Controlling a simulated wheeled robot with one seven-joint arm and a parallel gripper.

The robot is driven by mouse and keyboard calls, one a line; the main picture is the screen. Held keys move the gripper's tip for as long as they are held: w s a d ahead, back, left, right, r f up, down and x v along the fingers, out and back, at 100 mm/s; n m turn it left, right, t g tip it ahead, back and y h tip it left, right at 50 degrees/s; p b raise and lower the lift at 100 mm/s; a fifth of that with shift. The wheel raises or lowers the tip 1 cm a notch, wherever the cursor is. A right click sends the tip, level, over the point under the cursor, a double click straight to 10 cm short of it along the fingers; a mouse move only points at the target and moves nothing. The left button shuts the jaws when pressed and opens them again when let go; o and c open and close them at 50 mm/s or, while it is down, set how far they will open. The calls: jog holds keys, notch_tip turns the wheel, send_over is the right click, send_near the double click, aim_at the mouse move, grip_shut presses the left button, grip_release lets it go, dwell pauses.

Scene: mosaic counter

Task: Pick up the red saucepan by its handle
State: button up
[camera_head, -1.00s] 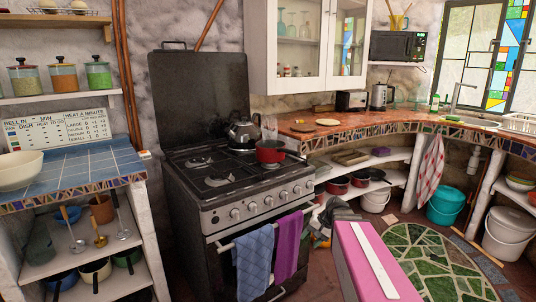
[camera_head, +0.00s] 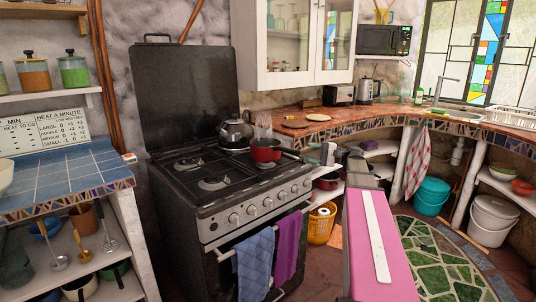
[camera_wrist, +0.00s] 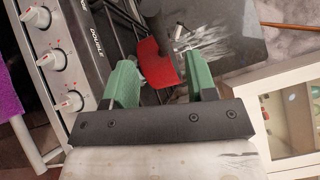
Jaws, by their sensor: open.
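My gripper (camera_head: 315,153), with green fingers, is just right of the stove at about handle height, apart from the pan. In the wrist view the open fingers (camera_wrist: 159,60) are spread, and the red pan side (camera_wrist: 153,66) shows beyond and between them. I cannot make out the handle clearly there.
A kettle (camera_head: 236,131) stands behind and left of the saucepan. Blue (camera_head: 254,262) and purple (camera_head: 287,246) towels hang on the oven rail.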

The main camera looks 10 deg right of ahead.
aim_at(290, 151)
jog(key=a, duration=0.3)
jog(key=w+a, duration=0.1)
jog(key=a, duration=0.2)
jog(key=w+a, duration=0.1)
jog(key=a, duration=0.1)
jog(key=shift+a+r, duration=0.15)
jog(key=shift+a, duration=0.25)
grip_shut()
dwell(1.1)
